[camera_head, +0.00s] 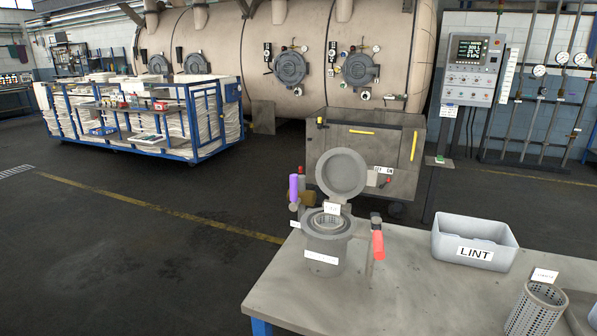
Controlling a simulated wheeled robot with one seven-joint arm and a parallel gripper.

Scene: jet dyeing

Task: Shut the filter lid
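The grey round filter lid (342,174) stands raised, tilted back behind the mouth of the filter pot. The filter pot (325,250) sits upright at the near table's left end, and its mouth is open. A perforated basket with a small white tag (331,207) shows inside the mouth. A red handle (377,244) is at the pot's right side and a purple handle (294,188) at its left. A smaller red knob shows behind the purple handle. My gripper is not in view.
On the grey table (400,290), a grey LINT bin (474,242) stands right of the pot. A perforated metal basket (538,308) with a white tag stands at the near right.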

